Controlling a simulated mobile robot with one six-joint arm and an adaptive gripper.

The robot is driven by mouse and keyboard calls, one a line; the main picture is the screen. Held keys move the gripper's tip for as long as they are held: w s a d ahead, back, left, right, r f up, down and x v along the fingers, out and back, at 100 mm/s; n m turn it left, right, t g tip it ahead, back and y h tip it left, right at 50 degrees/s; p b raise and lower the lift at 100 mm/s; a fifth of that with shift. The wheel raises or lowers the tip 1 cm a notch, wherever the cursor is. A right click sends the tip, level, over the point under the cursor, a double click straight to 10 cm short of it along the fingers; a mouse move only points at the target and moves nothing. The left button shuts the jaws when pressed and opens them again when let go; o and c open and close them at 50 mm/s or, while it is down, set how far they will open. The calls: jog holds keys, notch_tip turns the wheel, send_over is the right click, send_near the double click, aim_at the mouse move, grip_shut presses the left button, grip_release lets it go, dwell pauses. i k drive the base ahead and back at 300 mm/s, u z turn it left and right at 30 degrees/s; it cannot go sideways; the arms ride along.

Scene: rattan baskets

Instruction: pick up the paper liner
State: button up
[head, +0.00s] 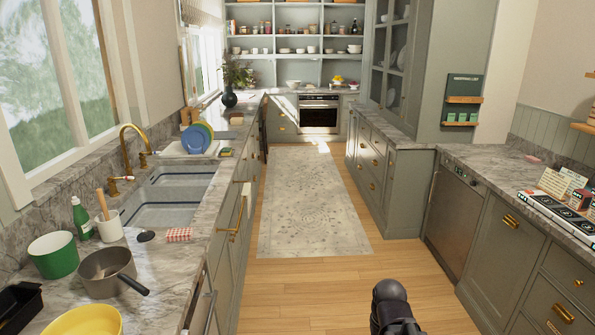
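I cannot make out anything that is clearly a paper liner. A small red-and-white checked piece (179,234) lies on the left counter in front of the sink; I cannot tell whether it is paper or cloth. No rattan basket shows clearly. A black part of my arm rises at the bottom edge, right of centre, over the wooden floor and well apart from the counters. My gripper's fingers are not in view.
The left counter (170,262) holds a green pot (53,255), a grey saucepan (107,272), a yellow bowl (85,322) and a green bottle (82,219). Boxes (560,214) stand on the right counter. The aisle with its rug (310,205) is clear.

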aim_at(237, 121)
jog(key=u, duration=0.05)
jog(key=i, duration=3.9)
jog(key=u, duration=0.35)
jog(key=i, duration=2.35)
jog(key=u, duration=0.25)
